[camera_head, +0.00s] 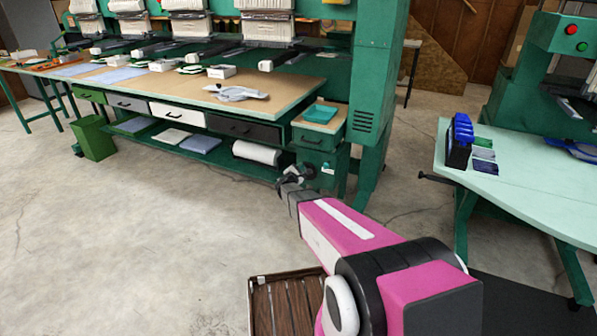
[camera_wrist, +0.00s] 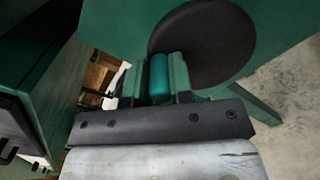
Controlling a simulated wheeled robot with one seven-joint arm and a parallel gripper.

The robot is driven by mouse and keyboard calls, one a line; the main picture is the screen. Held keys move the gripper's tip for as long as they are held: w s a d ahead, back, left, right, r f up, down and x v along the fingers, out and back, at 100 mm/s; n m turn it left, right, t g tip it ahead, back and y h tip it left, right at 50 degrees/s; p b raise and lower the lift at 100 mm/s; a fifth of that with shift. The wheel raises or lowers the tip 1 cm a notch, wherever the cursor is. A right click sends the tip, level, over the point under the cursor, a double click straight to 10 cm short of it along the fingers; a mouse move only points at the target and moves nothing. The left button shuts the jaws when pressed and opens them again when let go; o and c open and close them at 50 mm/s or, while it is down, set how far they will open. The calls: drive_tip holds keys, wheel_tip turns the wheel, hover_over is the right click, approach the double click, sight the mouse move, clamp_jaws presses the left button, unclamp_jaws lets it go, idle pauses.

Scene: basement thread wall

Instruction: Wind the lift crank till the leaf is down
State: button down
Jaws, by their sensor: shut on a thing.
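My gripper (camera_wrist: 160,80) is closed around a teal crank grip (camera_wrist: 159,76), with one finger on each side of it. A black crank disc (camera_wrist: 205,42) stands just behind the grip against a green panel. In the head view my gripper (camera_head: 289,180) is low beside the green end cabinet of the long table, and the crank is too small and covered there to make out. A short wooden-topped leaf (camera_head: 318,127) with a teal tray on it is at that table's right end; I cannot tell for sure that it is the task's leaf.
The long table (camera_head: 290,95) carries sewing heads and drawers, with a lower shelf (camera_head: 220,151) beneath. A green bin (camera_head: 93,139) stands at left. A pale green table (camera_head: 530,190) with blue spools (camera_head: 463,130) stands at right.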

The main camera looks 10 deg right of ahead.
drive_tip(key=f, duration=0.1)
drive_tip(key=a+f, duration=0.1)
drive_tip(key=f, duration=0.2)
drive_tip(key=shift+w+a, duration=0.15)
drive_tip(key=shift+w, duration=0.2)
drive_tip(key=s+d+f, duration=0.2)
drive_tip(key=shift+d+f, duration=0.2)
drive_tip(key=shift+f, duration=0.15)
drive_tip(key=shift+w, duration=0.1)
